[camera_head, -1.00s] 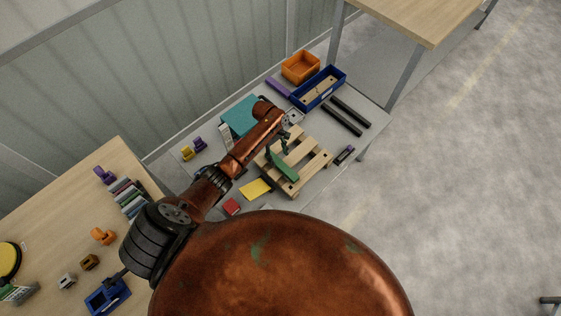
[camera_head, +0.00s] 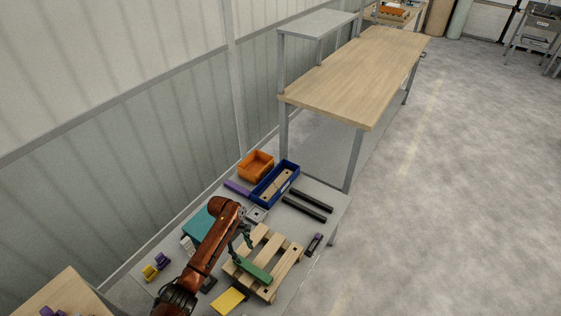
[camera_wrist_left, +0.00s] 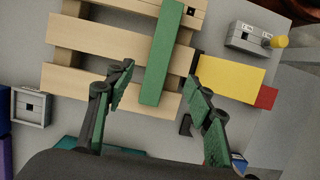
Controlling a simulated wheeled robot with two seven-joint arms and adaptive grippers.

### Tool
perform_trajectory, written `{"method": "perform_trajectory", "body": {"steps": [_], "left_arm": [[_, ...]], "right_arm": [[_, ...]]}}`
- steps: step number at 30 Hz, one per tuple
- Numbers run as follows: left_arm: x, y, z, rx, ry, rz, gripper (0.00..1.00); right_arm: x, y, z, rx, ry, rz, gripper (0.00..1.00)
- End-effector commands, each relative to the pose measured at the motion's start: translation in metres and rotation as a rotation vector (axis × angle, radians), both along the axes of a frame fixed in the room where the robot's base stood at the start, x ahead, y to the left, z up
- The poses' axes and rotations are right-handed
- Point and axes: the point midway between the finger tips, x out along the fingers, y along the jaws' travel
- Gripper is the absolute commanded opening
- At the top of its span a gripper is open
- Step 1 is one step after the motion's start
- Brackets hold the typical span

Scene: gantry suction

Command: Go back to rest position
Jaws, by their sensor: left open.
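My left arm reaches in from the bottom of the head view, and its left gripper (camera_head: 244,240) is over the left part of a small wooden pallet (camera_head: 286,262). A green bar (camera_head: 254,271) lies across the pallet slats. In the left wrist view the gripper (camera_wrist_left: 158,80) is open, its two green-padded fingers spread. The green bar (camera_wrist_left: 163,45) shows between and beyond the fingertips, with the pallet slats (camera_wrist_left: 85,80) behind it. Nothing is visibly held. My right gripper is in neither current view.
An orange bin (camera_head: 256,165), a blue tray (camera_head: 291,167) and black bars (camera_head: 304,208) are at the table's far end. A teal block (camera_head: 197,225) and yellow block (camera_head: 229,301) lie near my arm. A taller wooden bench (camera_head: 355,75) stands behind.

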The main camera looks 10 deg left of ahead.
Motion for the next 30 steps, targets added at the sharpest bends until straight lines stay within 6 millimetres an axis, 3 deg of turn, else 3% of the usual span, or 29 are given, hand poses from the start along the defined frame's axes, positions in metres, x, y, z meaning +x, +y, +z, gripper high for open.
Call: {"method": "perform_trajectory", "body": {"steps": [18,21,30], "left_arm": [[-0.011,-0.029,-0.099,0.0,0.003,-0.001,0.49],[-0.012,-0.031,-0.107,0.001,0.002,-0.001,0.49],[-0.012,-0.031,-0.097,0.0,0.0,-0.001,0.49]], "right_arm": [[0.0,0.0,0.0,0.001,0.0,-0.001,0.65],[0.0,0.0,0.0,0.001,0.0,-0.001,0.65],[0.001,0.001,0.004,0.0,-0.002,0.0,0.65]]}}
